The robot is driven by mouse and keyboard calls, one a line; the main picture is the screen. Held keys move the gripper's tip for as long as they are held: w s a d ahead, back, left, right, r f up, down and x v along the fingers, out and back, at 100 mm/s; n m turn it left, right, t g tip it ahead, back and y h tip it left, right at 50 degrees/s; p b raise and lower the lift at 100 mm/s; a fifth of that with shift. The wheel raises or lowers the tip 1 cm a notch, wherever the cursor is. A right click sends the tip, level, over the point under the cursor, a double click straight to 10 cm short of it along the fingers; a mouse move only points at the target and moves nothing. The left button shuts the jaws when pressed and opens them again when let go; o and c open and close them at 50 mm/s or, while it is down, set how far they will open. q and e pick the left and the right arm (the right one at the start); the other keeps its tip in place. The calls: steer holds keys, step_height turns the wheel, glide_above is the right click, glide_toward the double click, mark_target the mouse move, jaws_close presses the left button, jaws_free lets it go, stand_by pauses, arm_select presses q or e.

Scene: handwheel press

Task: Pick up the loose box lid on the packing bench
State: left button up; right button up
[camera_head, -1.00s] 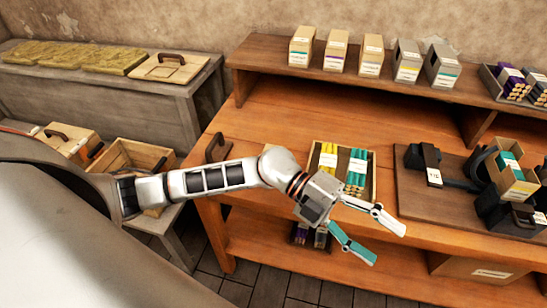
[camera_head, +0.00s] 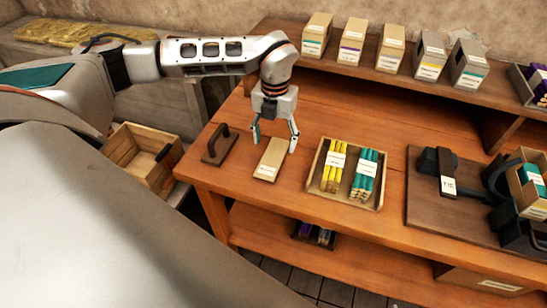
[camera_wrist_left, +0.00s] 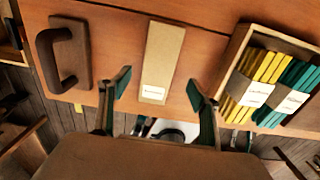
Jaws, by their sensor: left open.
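The loose box lid (camera_head: 268,167) is a flat, tan, narrow rectangle with a small white label at its near end. It lies on the orange-brown packing bench (camera_head: 235,192). My left gripper (camera_head: 275,141) is open and points down at the lid's far half. In the left wrist view, the lid (camera_wrist_left: 163,55) lies between the two open green-padded fingers (camera_wrist_left: 159,86), with clear space on both sides. I cannot tell the exact height of the fingertips above the bench. My right gripper is not in view.
A dark handled block (camera_head: 217,148) stands left of the lid. A tray (camera_head: 377,203) of yellow and teal bundles sits to the right, then a dark press (camera_head: 445,172) on a board. Several boxes (camera_head: 394,48) line the back shelf. A wooden crate (camera_head: 125,150) is at the left.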

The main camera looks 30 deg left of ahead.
mark_target(273, 157)
arm_select(q)
steer(key=f, duration=0.4)
steer(key=shift+s+a+f+p, duration=0.1)
steer(key=shift+s+f+p, duration=0.1)
steer(key=shift+s+p, duration=0.2)
steer(key=shift+w+f, duration=0.1)
steer(key=shift+f, duration=0.55)
steer(key=c, duration=1.1)
